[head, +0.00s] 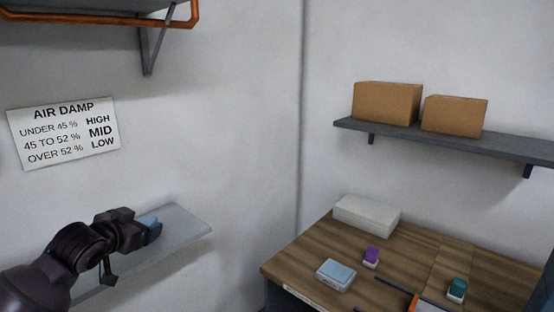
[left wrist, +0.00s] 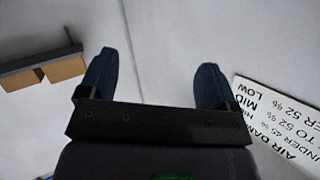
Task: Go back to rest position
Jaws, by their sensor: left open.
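My left gripper (head: 152,224) is open and empty at the lower left of the head view, in front of a grey wall shelf. In the left wrist view its two blue fingers (left wrist: 156,78) stand wide apart with only wall between them. My right gripper cannot be made out in either view. On the wooden table stand a purple-topped ink unit (head: 370,256) and a teal-topped ink unit (head: 457,288), both well apart from my left gripper.
A grey shelf (head: 190,232) lies behind my left gripper. The wooden table (head: 300,262) holds a white box (head: 366,216) and a pale blue box (head: 336,274). Cardboard boxes (head: 387,103) stand on a wall shelf (head: 520,148). An AIR DAMP sign (head: 63,133) hangs at left.

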